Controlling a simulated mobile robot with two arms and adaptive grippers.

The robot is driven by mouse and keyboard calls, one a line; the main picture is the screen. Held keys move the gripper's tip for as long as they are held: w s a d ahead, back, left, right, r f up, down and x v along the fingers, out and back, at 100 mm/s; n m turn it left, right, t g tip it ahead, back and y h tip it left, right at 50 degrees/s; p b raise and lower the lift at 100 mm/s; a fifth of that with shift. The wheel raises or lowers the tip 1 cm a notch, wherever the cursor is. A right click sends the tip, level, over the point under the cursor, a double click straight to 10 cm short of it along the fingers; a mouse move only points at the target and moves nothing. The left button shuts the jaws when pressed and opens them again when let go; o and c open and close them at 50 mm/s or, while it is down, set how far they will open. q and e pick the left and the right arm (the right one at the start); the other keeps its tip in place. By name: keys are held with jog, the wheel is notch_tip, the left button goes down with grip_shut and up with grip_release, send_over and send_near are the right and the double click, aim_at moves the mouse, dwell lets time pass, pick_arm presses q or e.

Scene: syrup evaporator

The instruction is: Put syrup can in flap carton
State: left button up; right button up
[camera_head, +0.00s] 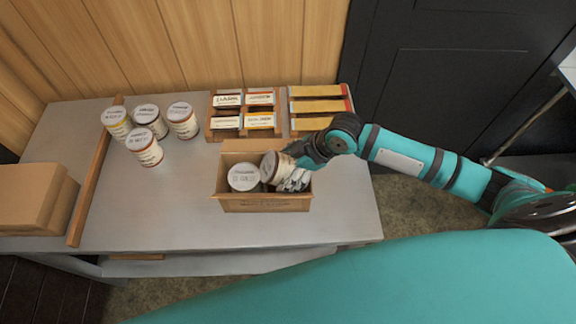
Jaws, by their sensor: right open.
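The open flap carton (265,204) stands near the front of the grey table. One white-lidded syrup can (243,178) stands upright in its left part. A second syrup can (274,168) is tilted in the carton's right part, its lid facing left. My right gripper (292,181) is open and reaches down into the carton's right end, beside the tilted can; whether it touches the can is unclear. Several more syrup cans (145,146) stand in a group at the table's back left. My left gripper is not in view.
A wooden rack (208,128) with small labelled boxes and a stack of yellow-topped boxes (318,106) stand behind the carton. A wooden strip (92,186) runs along the left, with a closed cardboard box (28,197) beyond it. The grey table (150,215) is clear left of the carton.

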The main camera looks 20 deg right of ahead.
aim_at(295, 167)
jog(key=shift+s+f+b, duration=0.1)
jog(key=shift+f+b, duration=0.15)
jog(key=shift+b, duration=0.2)
jog(key=shift+d+r, duration=0.15)
jog(key=shift+r, duration=0.15)
jog(key=b+v, duration=0.2)
jog(key=v, duration=0.1)
jog(key=shift+s+d+r, duration=0.1)
jog(key=shift+s+d, duration=0.15)
jog(key=b+v, duration=0.2)
jog(key=v, duration=1.1)
jog(key=shift+r, duration=0.25)
jog(key=shift+s+a, duration=0.1)
